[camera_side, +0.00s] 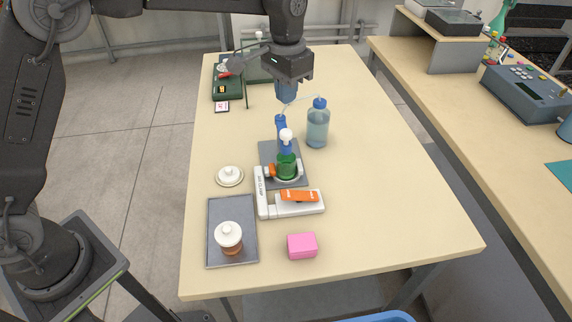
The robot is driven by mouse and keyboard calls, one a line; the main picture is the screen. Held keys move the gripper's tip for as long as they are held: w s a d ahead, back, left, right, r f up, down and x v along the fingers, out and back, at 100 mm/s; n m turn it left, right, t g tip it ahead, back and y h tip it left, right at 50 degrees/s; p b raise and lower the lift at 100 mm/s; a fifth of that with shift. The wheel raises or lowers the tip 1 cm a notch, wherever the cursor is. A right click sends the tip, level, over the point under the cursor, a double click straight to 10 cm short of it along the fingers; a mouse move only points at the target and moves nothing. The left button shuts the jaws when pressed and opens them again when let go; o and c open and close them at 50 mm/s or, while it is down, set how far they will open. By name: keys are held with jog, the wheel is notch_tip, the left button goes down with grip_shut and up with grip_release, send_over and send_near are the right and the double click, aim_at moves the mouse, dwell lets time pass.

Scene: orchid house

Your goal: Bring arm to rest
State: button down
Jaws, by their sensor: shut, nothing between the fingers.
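My gripper (286,97) points down above the middle of the table, shut and empty. Its dark body sits at the end of my arm, which reaches in from the upper left. Below it, a green vessel (287,166) with a white rounded top stands at a grey mat (269,152). Blue parts show just above and behind that vessel; I cannot tell what they belong to. A clear bottle with a blue cap (318,127) stands just right of the gripper, its thin spout reaching left near the fingertips. I cannot tell whether they touch.
A white and orange clamp-like device (298,210) lies in front of the vessel. A grey tray (216,252) holds a white-lidded amber jar (229,238). A white lid (230,175), a pink block (302,246) and a green case (226,88) are around. The table's right side is clear.

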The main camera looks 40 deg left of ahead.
jog(key=shift+r, duration=0.15)
jog(key=s+a+r+n+t, duration=0.1)
jog(key=s+a+r+t, duration=0.2)
jog(key=s, duration=0.4)
jog(key=s+a+r+n, duration=0.1)
jog(key=s+a+r, duration=0.3)
jog(key=s+r, duration=0.3)
jog(key=s+a+f+t, duration=0.1)
jog(key=s+f, duration=0.1)
jog(key=s, duration=0.5)
jog(key=s+a+f+n+t, duration=0.1)
jog(key=s+a+f, duration=0.1)
jog(key=s, duration=0.6)
jog(key=shift+a+f+t, duration=0.2)
jog(key=shift+f+t, duration=0.1)
jog(key=shift+f, duration=0.25)
